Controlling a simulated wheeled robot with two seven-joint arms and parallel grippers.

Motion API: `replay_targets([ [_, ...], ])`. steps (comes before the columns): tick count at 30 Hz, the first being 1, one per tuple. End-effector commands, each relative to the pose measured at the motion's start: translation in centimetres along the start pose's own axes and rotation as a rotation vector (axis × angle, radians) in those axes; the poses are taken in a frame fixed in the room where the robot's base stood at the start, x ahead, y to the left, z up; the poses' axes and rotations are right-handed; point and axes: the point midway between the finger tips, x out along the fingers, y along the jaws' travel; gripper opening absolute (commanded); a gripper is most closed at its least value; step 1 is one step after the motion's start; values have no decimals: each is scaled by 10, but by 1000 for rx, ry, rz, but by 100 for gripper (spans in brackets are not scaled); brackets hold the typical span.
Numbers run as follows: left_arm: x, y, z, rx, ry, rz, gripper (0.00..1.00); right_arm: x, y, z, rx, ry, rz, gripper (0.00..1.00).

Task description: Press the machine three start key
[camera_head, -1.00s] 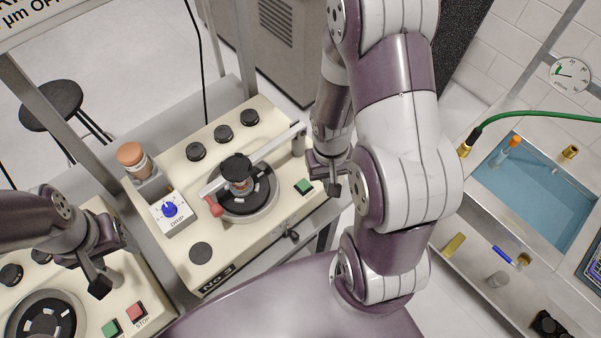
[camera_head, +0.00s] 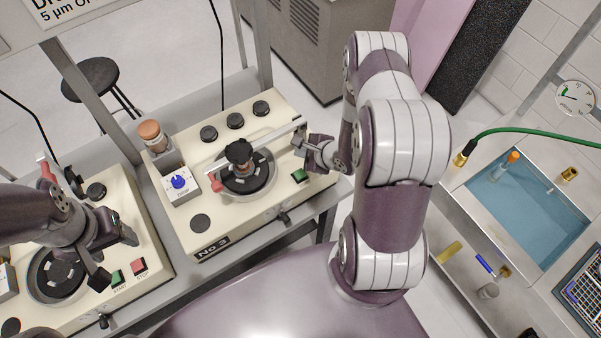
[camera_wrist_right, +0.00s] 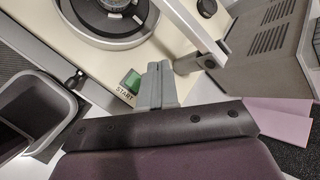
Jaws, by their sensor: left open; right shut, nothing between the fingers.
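The machine labelled No 3 (camera_head: 213,247) is a cream box with a round black plate. Its green start key (camera_head: 299,176) is at the right of its top and is uncovered. In the right wrist view the green key (camera_wrist_right: 133,80) sits above the word START. My right gripper (camera_head: 300,144) is shut and empty, just behind the key in the head view. In the right wrist view its fingertips (camera_wrist_right: 158,68) are just right of the key; their height above the panel is unclear. My left gripper (camera_head: 115,257) is open and empty over the neighbouring machine at left.
A metal bar (camera_head: 262,146) crosses the No 3 plate, close to my right gripper. The neighbouring machine has green (camera_head: 118,279) and red (camera_head: 139,266) keys. A blue sink (camera_head: 530,205) is at right.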

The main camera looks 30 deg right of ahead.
Motion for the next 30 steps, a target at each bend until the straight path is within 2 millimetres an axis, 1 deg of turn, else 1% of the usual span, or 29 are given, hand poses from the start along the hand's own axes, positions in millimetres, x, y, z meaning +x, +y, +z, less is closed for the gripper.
replay_targets([
  [5, 5, 0, 1, 0, 0, 0, 61, 4, 2, -3, -1, 1, 0, 0],
  [8, 14, 0, 2, 0, 0, 0, 61, 9, 7, -7, -2, 1, 0, 0],
  [21, 75, 0, 9, 0, 0, 0, 61, 50, 37, -37, -1, 2, 1, 0],
  [25, 82, 0, 10, 0, 0, 0, 61, 59, 43, -43, -2, 1, 0, 0],
  [30, 84, 0, 10, 0, 0, 0, 61, 62, 45, -45, -2, 1, 0, 0],
])
